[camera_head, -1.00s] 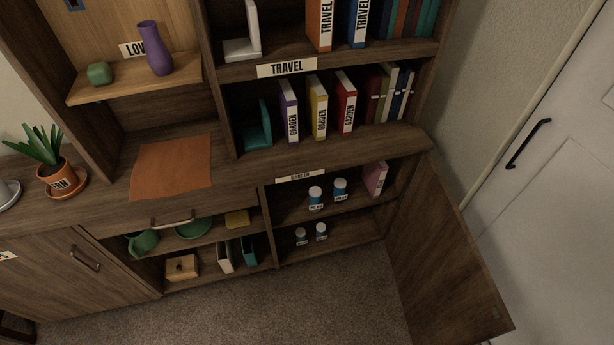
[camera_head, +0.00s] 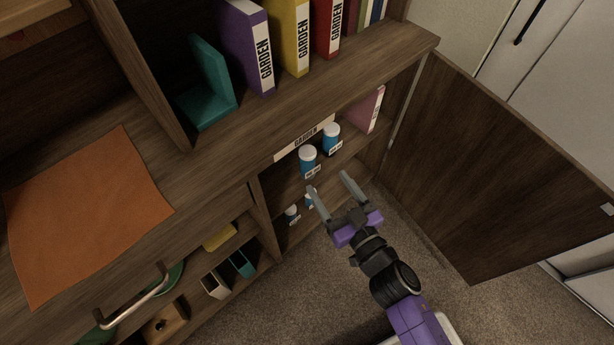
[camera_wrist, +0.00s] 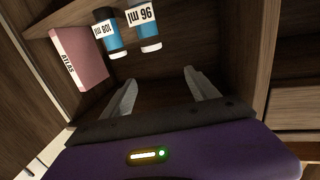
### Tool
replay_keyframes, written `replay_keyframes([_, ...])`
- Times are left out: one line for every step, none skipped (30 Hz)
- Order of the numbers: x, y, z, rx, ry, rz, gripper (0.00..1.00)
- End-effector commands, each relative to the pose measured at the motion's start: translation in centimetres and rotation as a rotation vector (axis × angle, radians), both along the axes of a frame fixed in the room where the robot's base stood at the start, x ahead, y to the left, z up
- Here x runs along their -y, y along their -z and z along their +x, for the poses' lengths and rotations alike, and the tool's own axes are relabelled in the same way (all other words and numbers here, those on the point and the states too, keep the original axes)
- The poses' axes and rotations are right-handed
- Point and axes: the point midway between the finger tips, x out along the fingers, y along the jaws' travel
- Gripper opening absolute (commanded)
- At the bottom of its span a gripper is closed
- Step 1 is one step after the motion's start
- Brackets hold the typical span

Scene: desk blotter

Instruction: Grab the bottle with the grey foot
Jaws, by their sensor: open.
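Two blue bottles with white caps stand on the upper shelf of the open cabinet. The left bottle (camera_head: 308,160) shows in the wrist view (camera_wrist: 145,30) with a "96 ml" label. The right bottle (camera_head: 331,138) shows there too (camera_wrist: 115,42), labelled "108 ml". Two smaller bottles, one at left (camera_head: 291,213) and one at right (camera_head: 310,199), stand on the lower shelf, the right one partly behind a finger. I cannot tell which bottle has a grey foot. My gripper (camera_head: 328,181) is open and empty in front of the cabinet, apart from the upper bottles, its fingers (camera_wrist: 160,77) pointing inward.
A pink book (camera_head: 367,110) stands right of the upper bottles. The open cabinet door (camera_head: 480,170) is on the right. The counter edge with a label strip (camera_head: 304,138) overhangs the shelves. A divider (camera_head: 264,222) bounds the compartment at left.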

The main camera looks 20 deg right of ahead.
Motion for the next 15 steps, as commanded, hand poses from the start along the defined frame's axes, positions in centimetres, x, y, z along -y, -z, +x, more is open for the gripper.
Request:
replay_keyframes([0.2, 2.2, 2.3, 0.015, -0.002, -0.003, 0.69])
replay_keyframes([0.3, 2.7, 3.4, 0.02, -0.003, -0.002, 0.69])
replay_keyframes([0.5, 3.3, 4.7, 0.025, -0.005, -0.002, 0.69])
replay_keyframes([0.5, 3.6, 5.6, 0.029, -0.006, -0.003, 0.69])
replay_keyframes([0.6, 3.9, 6.3, 0.031, -0.007, -0.004, 0.69])
replay_keyframes([0.7, 4.2, 7.2, 0.035, -0.009, -0.003, 0.69])
replay_keyframes([0.8, 4.3, 7.8, 0.036, -0.009, -0.004, 0.69])
replay_keyframes([0.8, 4.4, 8.2, 0.037, -0.01, -0.003, 0.69])
replay_keyframes([0.9, 4.5, 8.7, 0.04, -0.01, -0.003, 0.69])
replay_keyframes([0.9, 4.5, 9.0, 0.04, -0.011, -0.004, 0.69])
replay_keyframes([0.9, 4.6, 9.3, 0.04, -0.011, -0.003, 0.69])
replay_keyframes([0.9, 4.5, 9.7, 0.041, -0.011, -0.002, 0.69])
replay_keyframes([0.9, 4.5, 10.0, 0.042, -0.011, -0.003, 0.69])
replay_keyframes([0.9, 4.5, 10.3, 0.042, -0.011, -0.004, 0.69])
replay_keyframes([0.8, 4.5, 10.7, 0.041, -0.012, -0.003, 0.69])
